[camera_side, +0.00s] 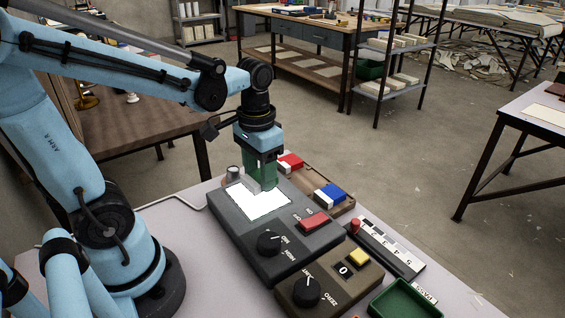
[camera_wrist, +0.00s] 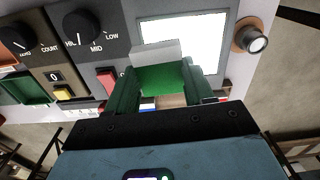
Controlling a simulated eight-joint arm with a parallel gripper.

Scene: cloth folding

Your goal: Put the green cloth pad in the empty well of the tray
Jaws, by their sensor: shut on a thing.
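My gripper (camera_side: 262,168) is shut on the green cloth pad, above the far side of the grey control box. In the wrist view the pad (camera_wrist: 163,78) spans between the two green fingers, with a pale strip (camera_wrist: 155,49) along its upper edge. In the side view the fingers largely hide the pad. The brown wooden tray (camera_side: 346,208) lies behind the box. It holds a red-and-white pad (camera_side: 291,161) and a blue-and-white pad (camera_side: 329,195). Bare brown shows between these pads, partly hidden by the box and gripper.
The grey box has a lit white panel (camera_side: 258,201), a red button (camera_side: 313,220) and a black knob (camera_side: 269,243). A smaller brown box (camera_side: 329,280), a labelled strip (camera_side: 390,248) and a green bin (camera_side: 404,301) stand nearer. A metal-topped cylinder (camera_wrist: 251,39) stands beside the panel.

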